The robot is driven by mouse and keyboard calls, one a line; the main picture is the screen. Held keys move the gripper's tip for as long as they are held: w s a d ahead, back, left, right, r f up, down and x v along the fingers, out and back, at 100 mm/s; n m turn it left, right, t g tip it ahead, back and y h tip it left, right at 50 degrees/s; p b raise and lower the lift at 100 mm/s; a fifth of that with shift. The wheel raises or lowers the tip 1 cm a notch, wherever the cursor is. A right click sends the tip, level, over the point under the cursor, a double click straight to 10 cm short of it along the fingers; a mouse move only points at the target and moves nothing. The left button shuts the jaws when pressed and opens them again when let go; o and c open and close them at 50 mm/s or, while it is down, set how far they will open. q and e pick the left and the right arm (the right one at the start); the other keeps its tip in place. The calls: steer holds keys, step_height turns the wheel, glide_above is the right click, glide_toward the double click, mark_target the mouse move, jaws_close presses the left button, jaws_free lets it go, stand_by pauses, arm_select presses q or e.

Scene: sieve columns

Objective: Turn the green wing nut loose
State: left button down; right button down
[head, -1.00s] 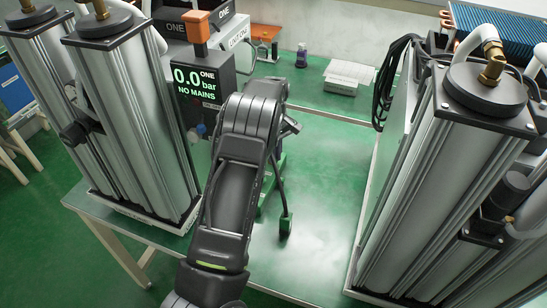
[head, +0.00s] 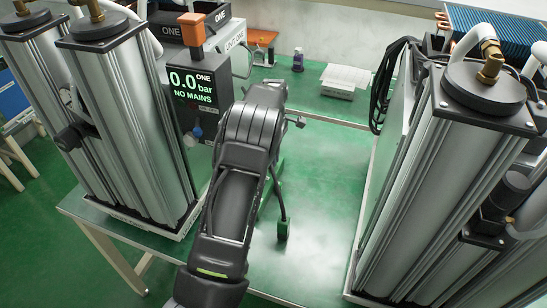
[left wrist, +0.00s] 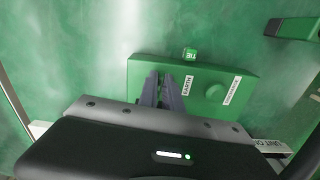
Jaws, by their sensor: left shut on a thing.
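A green block (left wrist: 237,84) with two white labels, one reading EARTH, lies below my left wrist. My left gripper (left wrist: 160,88) points down at this block in the left wrist view, beside the EARTH label. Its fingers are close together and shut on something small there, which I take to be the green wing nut. The nut itself is hidden between the fingers. A round green knob (left wrist: 215,93) stands on the block to the right, apart from the fingers. In the head view my left arm covers the fingertips and most of the block. My right gripper is not in view.
Tall metal columns (head: 128,120) (head: 440,185) stand on both sides. A display (head: 194,85) reads 0.0 bar, NO MAINS. The green table (head: 325,190) is clear between.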

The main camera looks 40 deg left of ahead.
arm_select(q)
steer(key=c, duration=1.5)
jaws_free()
steer(key=shift+r, duration=0.1)
step_height(320, 180, up, 8)
steer(key=shift+f+b, duration=0.15)
steer(key=shift+b, duration=0.45)
steer(key=shift+f, duration=0.1)
